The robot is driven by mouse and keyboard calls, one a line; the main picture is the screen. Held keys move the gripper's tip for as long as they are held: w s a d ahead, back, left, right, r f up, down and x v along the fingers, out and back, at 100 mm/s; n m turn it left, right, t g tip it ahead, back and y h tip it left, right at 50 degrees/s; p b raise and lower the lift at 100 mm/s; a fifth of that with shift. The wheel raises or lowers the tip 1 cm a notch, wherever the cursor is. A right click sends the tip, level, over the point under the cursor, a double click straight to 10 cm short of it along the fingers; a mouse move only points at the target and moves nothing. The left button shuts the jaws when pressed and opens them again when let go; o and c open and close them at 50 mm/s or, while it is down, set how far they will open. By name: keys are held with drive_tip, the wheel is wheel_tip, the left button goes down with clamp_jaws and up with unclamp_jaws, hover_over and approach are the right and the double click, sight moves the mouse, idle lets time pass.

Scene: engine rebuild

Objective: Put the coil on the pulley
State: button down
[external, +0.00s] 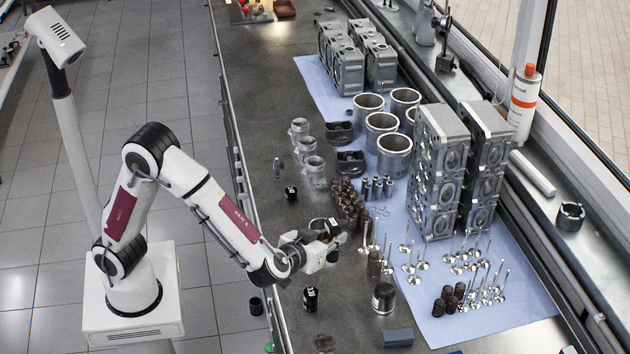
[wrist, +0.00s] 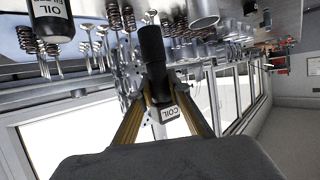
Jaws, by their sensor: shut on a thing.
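My gripper (external: 332,240) is shut on the coil, above the bench near its front edge. In the external view the gripper partly hides the coil. I cannot identify the pulley with certainty.
A black oil filter (external: 383,298) and a black canister (external: 311,298) stand near my gripper. Springs (external: 350,207) and upright valves (external: 484,290) crowd the blue mat (external: 440,328). Engine blocks (external: 437,170) stand behind. The bench (external: 280,105) has free room at upper left.

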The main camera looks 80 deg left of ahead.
drive_tip(key=s+d+r+m+t+h, duration=0.1)
drive_tip(key=s+d+m+h, duration=0.2)
drive_tip(key=d, duration=0.7)
drive_tip(key=s+d+r+m+t+h, duration=0.2)
drive_tip(key=s+d+m+h, duration=0.1)
drive_tip(key=d, duration=0.6)
drive_tip(key=shift+s+d+h, duration=0.3)
drive_tip(key=shift+s+d, duration=0.1)
drive_tip(key=shift+s, duration=0.45)
hover_over(321, 342)
wheel_tip(321, 342, down, 6)
drive_tip(key=shift+f, duration=0.1)
drive_tip(key=shift+f, duration=1.85)
drive_tip(key=shift+f, duration=0.15)
